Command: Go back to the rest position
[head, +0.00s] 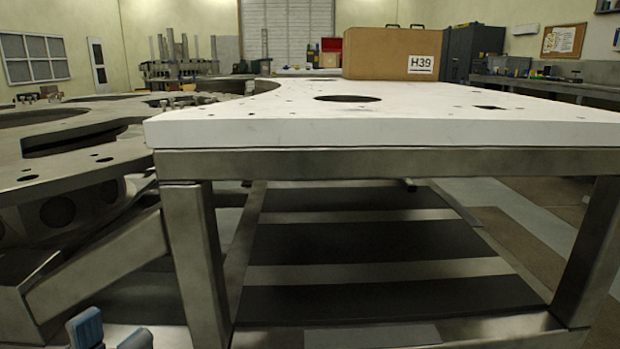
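My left gripper (111,335) shows only at the bottom left edge of the head view. Its two blue-grey fingertips stand apart with an empty gap between them. They appear low, in front of the steel table frame (350,164), and touch nothing that I can see. The rest of that gripper and its arm are cut off below. My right gripper is not in view. A thick white plate (420,133) with a large dark round hole lies on the table frame.
A brown case (385,55) marked H39 stands at the back of the white plate. A large grey metal plate (70,160) with cut-outs fills the left side. The table's front legs stand at left (195,260) and right (590,250). Dark panels (380,253) lie beneath.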

